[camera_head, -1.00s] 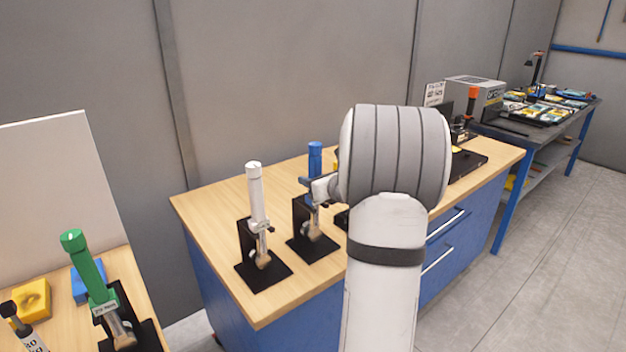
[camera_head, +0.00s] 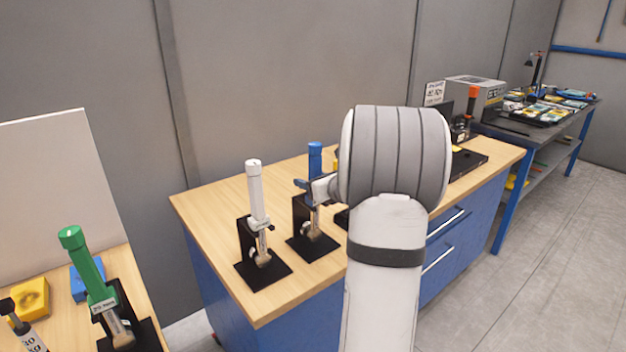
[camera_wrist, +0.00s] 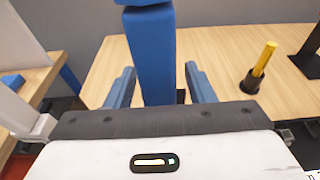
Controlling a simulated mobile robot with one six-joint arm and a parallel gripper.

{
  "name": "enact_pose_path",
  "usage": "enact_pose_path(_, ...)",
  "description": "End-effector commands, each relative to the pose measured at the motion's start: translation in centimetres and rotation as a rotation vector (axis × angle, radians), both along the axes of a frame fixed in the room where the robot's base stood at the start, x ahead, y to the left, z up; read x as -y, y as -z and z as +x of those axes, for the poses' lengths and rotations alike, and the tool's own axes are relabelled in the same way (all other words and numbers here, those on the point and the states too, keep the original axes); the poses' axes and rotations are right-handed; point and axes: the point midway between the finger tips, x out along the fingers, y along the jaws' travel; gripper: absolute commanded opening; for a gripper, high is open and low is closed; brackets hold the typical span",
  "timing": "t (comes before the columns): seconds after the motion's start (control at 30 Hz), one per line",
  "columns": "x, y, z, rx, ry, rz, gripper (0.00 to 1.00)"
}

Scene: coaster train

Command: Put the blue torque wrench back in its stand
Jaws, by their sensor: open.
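The blue torque wrench (camera_head: 315,160) stands upright in a black stand (camera_head: 298,240) on the wooden bench top, its lower end at the stand's base. My gripper (camera_head: 314,188) is at the wrench's blue handle, coming from the right. In the wrist view the handle (camera_wrist: 152,55) rises between the two blue fingers of my gripper (camera_wrist: 160,82). The fingers are open, with a visible gap on either side of the handle. My arm hides part of the bench to the right of the wrench.
A white torque wrench (camera_head: 254,190) stands in its own black stand just left. A green wrench (camera_head: 85,265) is on the nearer left bench. A yellow-handled tool in a small black holder (camera_wrist: 250,83) stands right of my gripper. Bench top behind is clear.

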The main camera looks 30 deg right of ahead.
Motion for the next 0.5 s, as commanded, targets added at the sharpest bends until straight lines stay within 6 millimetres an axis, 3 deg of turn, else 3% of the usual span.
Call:
enact_pose_path(0.23,0.1,0.1,-0.7,-0.003,0.002,0.001,0.49)
enact_pose_path(0.5,0.5,-1.0,-5.1,0.0,0.004,0.0,0.49)
